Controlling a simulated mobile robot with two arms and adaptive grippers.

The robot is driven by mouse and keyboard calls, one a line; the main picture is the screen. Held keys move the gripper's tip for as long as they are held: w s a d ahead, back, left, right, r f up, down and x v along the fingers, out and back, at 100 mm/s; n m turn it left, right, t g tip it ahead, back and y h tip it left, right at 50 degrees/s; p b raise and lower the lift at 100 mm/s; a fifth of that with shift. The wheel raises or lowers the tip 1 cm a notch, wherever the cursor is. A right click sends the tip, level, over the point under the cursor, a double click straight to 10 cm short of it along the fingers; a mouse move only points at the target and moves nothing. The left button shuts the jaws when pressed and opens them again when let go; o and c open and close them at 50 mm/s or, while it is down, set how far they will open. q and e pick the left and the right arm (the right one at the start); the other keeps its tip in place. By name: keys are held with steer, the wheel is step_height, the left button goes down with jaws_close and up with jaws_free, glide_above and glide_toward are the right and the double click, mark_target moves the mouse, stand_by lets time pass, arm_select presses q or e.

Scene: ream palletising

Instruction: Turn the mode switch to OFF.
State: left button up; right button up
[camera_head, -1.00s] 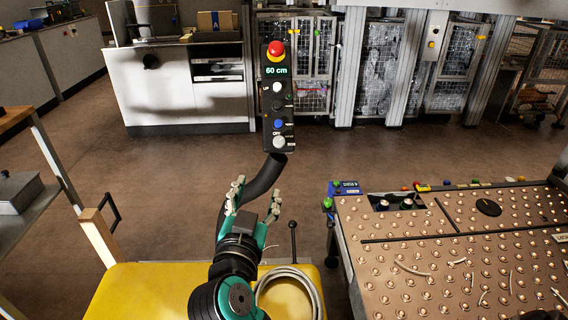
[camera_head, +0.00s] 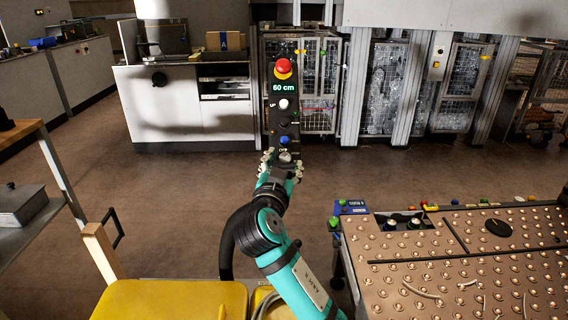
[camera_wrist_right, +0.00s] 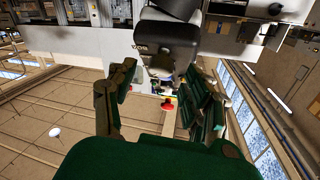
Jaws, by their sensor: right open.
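A dark upright control pendant (camera_head: 284,104) stands ahead of me, with a red mushroom button (camera_head: 283,68) on top and a green "60 cm" display. Below are a white button, a dark one and a blue one (camera_head: 284,139). The mode switch (camera_head: 285,156), a pale grey knob, sits at the lower end under small lettering. My right gripper (camera_head: 281,165) is open at this knob, its fingers to either side. Contact and the knob's setting cannot be told. In the right wrist view the open fingers (camera_wrist_right: 158,102) flank the pendant's end. My left gripper is not in view.
A table studded with metal balls (camera_head: 460,260) stands at the right, and a bench with a grey box (camera_head: 20,204) at the left. White cabinets (camera_head: 185,105) and mesh cages (camera_head: 385,85) stand behind. Brown floor is open between them.

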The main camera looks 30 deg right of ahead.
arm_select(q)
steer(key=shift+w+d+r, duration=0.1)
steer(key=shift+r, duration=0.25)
arm_select(e)
steer(key=shift+w+d, duration=0.45)
steer(key=shift+w, duration=0.15)
jaws_close()
